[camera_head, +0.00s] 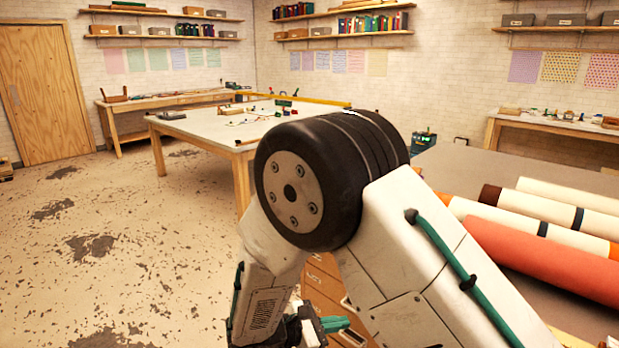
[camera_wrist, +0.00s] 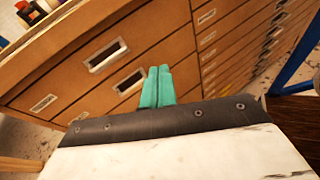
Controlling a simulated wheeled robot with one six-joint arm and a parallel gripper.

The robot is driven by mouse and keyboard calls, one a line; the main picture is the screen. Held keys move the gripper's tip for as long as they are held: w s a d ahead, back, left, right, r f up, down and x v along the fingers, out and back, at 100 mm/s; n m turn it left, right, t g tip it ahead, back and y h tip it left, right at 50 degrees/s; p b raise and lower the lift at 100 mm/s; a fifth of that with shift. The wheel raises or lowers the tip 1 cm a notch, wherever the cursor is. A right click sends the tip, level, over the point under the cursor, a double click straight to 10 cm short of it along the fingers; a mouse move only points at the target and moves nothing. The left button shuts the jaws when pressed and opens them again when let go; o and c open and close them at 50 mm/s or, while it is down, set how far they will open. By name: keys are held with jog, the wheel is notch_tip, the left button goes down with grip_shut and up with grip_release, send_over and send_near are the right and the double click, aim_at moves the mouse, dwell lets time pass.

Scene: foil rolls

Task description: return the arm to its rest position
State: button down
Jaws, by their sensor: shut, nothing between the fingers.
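My arm is folded in the head view, with its dark round joint high in the middle and white links running down on both sides. My gripper (camera_head: 333,324) hangs low at the bottom middle of the head view, partly cut off and hidden by my own arm. In the wrist view, the two green fingers of my gripper (camera_wrist: 157,88) are together, with nothing between them. Behind the fingers is a wooden drawer cabinet (camera_wrist: 65,85) with metal label holders. The fingers appear apart from the drawer fronts.
Several rolls, including a red one (camera_head: 545,260), lie on the grey table (camera_head: 470,165) at the right. A wooden worktable (camera_head: 205,125) with small items stands behind my arm. The worn floor (camera_head: 110,230) at the left is open. A blue bar (camera_wrist: 297,62) shows in the wrist view.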

jog(key=s+d+r+m+g+y, duration=0.2)
jog(key=s+d+r+m+y, duration=0.4)
jog(key=s+d+r+m, duration=0.4)
jog(key=s+d+r+m+g+y, duration=0.2)
jog(key=s+d+r+m+y, duration=0.5)
jog(key=s+r, duration=0.8)
jog(key=d+m, duration=0.3)
jog(key=m, duration=0.1)
jog(key=shift+d+y, duration=0.2)
jog(key=shift+y, duration=0.1)
jog(key=shift+s, duration=0.1)
